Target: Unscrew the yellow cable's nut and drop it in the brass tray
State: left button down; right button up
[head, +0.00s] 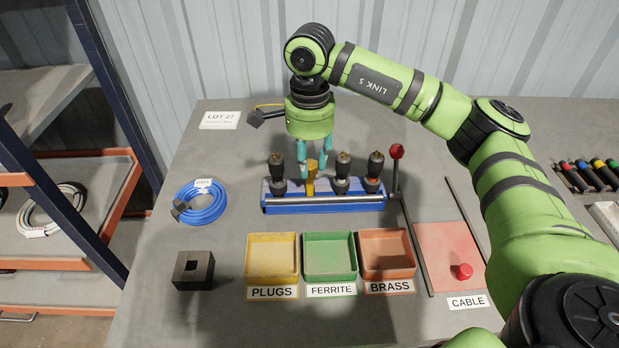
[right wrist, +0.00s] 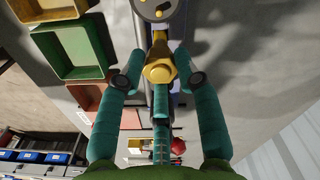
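A yellow, nut-topped piece (head: 311,178) stands in the blue rack (head: 325,206) between dark connectors. The yellow nut also shows in the right wrist view (right wrist: 159,71). My right gripper (head: 304,163) points down at the rack. In the right wrist view its teal fingers (right wrist: 160,80) are spread on both sides of the nut, with gaps visible, and it holds nothing. The orange tray labelled BRASS (head: 387,276) is in front of the rack, to the right, and looks empty. A thin yellow cable (head: 268,106) with a dark plug shows behind the gripper, partly hidden. My left gripper is out of view.
Dark connectors (head: 343,172) stand close on both sides. A red-knobbed lever (head: 396,153) rises at the rack's right end. The PLUGS tray (head: 272,280) and FERRITE tray (head: 331,280) sit left of BRASS. A blue cable coil (head: 201,204) and dark block (head: 193,282) are at left.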

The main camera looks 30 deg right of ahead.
grip_shut()
jog(key=n+b, duration=0.1)
jog(key=n, duration=0.2)
jog(key=shift+f+n, duration=0.1)
jog(key=shift+n, duration=0.3)
jog(key=n, duration=0.3)
jog(key=shift+b, duration=0.3)
jog(key=n, duration=0.4)
jog(key=shift+n+b, duration=0.3)
jog(key=shift+b, duration=0.05)
jog(key=n, duration=0.6)
jog(key=shift+b, duration=0.4)
jog(key=n, duration=0.6)
jog(key=shift+n, duration=0.4)
jog(key=o, duration=0.9)
grip_release()
